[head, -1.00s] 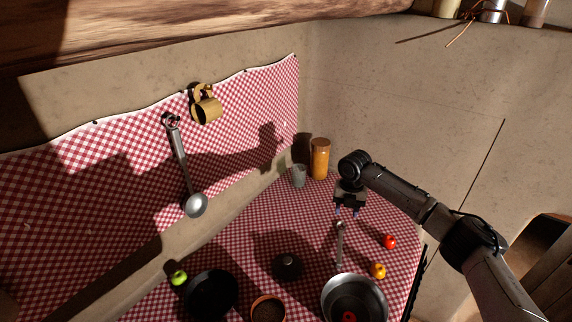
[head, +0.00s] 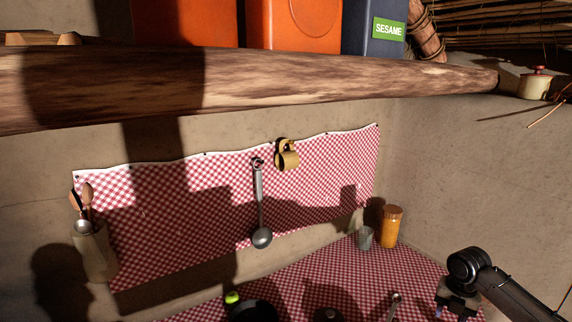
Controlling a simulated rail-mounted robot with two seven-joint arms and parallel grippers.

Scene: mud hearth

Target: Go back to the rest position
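My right gripper (head: 452,312) comes in from the right at the bottom edge of the head view. It hangs over the checkered cloth on the counter with its fingers apart and nothing seen between them. Its fingertips are partly cut by the frame. A metal utensil handle (head: 394,303) lies to its left, apart from it. My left gripper is not in view.
A jar with orange contents (head: 391,227) and a grey cup (head: 364,238) stand at the back corner. A thick wooden beam (head: 300,80) crosses above. A dark pan (head: 254,311) shows at the bottom.

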